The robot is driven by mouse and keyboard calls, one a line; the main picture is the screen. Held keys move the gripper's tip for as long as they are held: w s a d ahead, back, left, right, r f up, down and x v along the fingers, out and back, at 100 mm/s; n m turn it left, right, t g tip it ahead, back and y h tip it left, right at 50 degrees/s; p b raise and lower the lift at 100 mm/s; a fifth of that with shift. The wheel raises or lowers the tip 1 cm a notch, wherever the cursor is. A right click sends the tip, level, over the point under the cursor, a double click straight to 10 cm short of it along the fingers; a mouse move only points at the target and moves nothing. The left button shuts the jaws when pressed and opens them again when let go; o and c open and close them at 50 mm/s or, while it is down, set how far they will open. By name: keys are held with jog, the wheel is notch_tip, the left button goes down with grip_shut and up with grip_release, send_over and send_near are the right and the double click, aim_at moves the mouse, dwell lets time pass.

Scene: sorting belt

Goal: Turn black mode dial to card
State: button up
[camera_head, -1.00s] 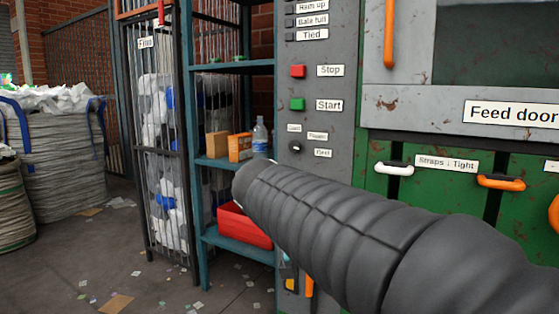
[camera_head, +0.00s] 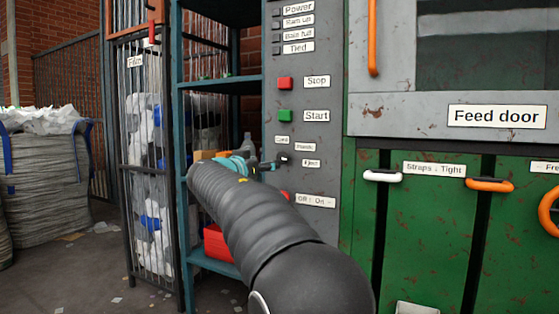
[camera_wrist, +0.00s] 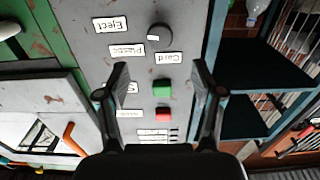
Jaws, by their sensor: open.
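The black mode dial (camera_wrist: 159,32) sits on the grey panel with a pale mark on its lower edge; I cannot tell exactly which label it points at. Around it are the labels Eject (camera_wrist: 110,25), Plastic (camera_wrist: 127,50) and Card (camera_wrist: 168,58), seen upside down in the wrist view. My gripper (camera_wrist: 162,76) is open and empty, its fingertips apart and short of the dial in that picture. In the head view my gripper (camera_head: 262,165) is at the panel's left edge beside the dial (camera_head: 283,159), partly hidden by my arm.
The green Start button (camera_wrist: 162,89) and red Stop button (camera_wrist: 163,114) lie between my fingers in the wrist view. A teal shelf (camera_head: 222,85) with a bottle (camera_head: 247,145) and red bin (camera_head: 219,244) stands left of the panel. The green machine front (camera_head: 420,220) is at right.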

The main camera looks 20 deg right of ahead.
aim_at(281, 159)
jog(key=p+x, duration=0.2)
jog(key=x, duration=0.8)
jog(key=shift+w+d, duration=0.1)
jog(key=shift+d, duration=0.1)
jog(key=c, duration=1.1)
